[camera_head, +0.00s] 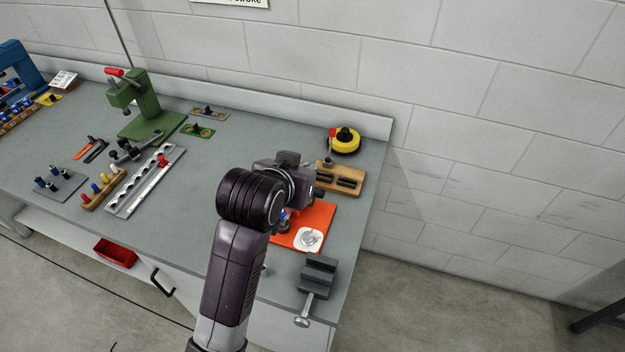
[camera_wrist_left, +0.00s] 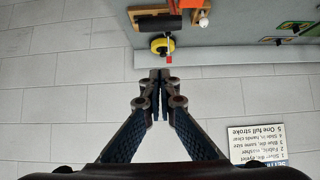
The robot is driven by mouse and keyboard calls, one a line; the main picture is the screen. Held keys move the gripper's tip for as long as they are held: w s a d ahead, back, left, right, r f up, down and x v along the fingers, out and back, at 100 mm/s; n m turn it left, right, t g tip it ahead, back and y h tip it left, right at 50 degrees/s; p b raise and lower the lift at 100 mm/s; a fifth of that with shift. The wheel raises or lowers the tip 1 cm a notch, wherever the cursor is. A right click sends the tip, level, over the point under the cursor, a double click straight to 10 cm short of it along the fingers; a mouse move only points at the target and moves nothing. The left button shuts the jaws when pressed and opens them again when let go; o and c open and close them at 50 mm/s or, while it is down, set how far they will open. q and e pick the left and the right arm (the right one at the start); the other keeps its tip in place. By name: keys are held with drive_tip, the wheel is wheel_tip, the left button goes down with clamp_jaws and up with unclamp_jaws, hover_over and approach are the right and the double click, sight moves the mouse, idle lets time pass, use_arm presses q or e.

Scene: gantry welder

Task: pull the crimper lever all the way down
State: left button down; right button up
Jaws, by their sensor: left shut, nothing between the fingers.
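A green bench press (camera_head: 147,105) stands at the back left of the bench in the head view. It has a red-handled lever (camera_head: 114,72) at its top, up high and pointing left. It is the thing that looks most like the crimper. My left gripper (camera_wrist_left: 160,80) is shut and empty in the left wrist view, its fingertips together. In the head view my left arm reaches over the right part of the bench, far to the right of the press, and the wrist hides most of the gripper. My right gripper is not in view.
Near my left gripper are a yellow round item (camera_head: 345,141), a wooden block (camera_head: 340,178), an orange mat (camera_head: 318,222) and a dark vise-like block (camera_head: 318,275). A perforated metal rail (camera_head: 145,180) and a peg block (camera_head: 104,189) lie left. A wall backs the bench.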

use_arm(q)
drive_tip(key=w+f+p, duration=0.1)
drive_tip(key=f, duration=0.1)
drive_tip(key=w+f+p, duration=0.1)
drive_tip(key=f, duration=0.1)
drive_tip(key=w+d+f+p, duration=0.1)
drive_tip(key=f+p, duration=0.1)
drive_tip(key=f, duration=0.1)
drive_tip(key=shift+w, duration=0.25)
drive_tip(key=shift+s+f, duration=0.1)
drive_tip(key=shift+s, duration=0.05)
drive_tip(key=shift+f, duration=0.1)
drive_tip(key=shift+f, duration=0.1)
